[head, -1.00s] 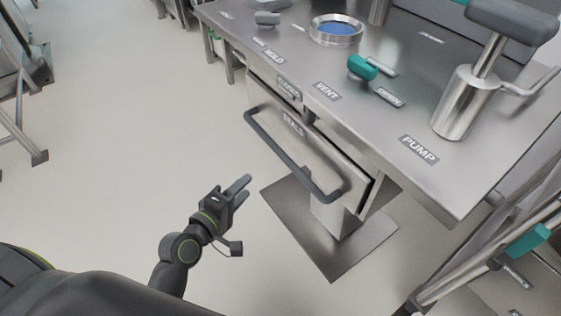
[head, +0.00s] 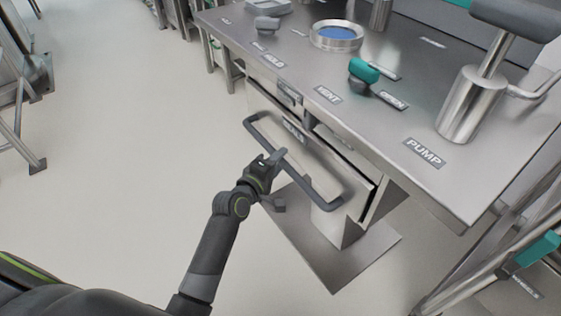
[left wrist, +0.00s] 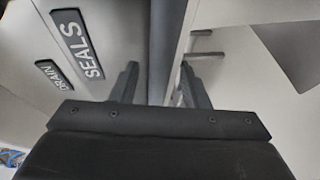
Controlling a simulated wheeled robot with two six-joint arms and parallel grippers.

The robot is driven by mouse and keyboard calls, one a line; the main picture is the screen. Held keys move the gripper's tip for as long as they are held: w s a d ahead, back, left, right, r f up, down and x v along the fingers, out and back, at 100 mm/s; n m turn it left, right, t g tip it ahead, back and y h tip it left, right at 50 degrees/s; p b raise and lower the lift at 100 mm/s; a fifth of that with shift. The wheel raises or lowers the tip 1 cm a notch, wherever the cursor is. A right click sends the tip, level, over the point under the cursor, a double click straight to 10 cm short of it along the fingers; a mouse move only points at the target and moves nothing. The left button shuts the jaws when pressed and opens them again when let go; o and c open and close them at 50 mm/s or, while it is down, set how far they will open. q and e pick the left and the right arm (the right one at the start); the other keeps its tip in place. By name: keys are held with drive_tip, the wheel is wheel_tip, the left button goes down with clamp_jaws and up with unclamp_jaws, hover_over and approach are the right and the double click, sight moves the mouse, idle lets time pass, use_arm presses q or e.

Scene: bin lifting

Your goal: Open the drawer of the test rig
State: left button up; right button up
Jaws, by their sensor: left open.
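The test rig's drawer (head: 325,176) has a pale metal front with a SEALS label, under the worktop in the head view. The label also shows at the left of the left wrist view. A dark bar handle (head: 303,185) stands out from the drawer front. My left gripper (head: 273,158) is at the middle of this handle. In the left wrist view its two fingers (left wrist: 158,86) are apart, with the grey handle bar (left wrist: 167,40) running between them. Whether the fingers touch the bar cannot be told. My right gripper is not in view.
The worktop (head: 300,60) carries a teal VENT lever (head: 364,72), a round blue-centred port (head: 337,36) and a steel pump cylinder (head: 466,105). A metal foot plate (head: 330,262) lies below the drawer.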

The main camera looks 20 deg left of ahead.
use_arm(q)
drive_tip(key=shift+w+d+f, duration=0.1)
drive_tip(key=shift+w+d, duration=0.1)
drive_tip(key=shift+w, duration=0.45)
clamp_jaws()
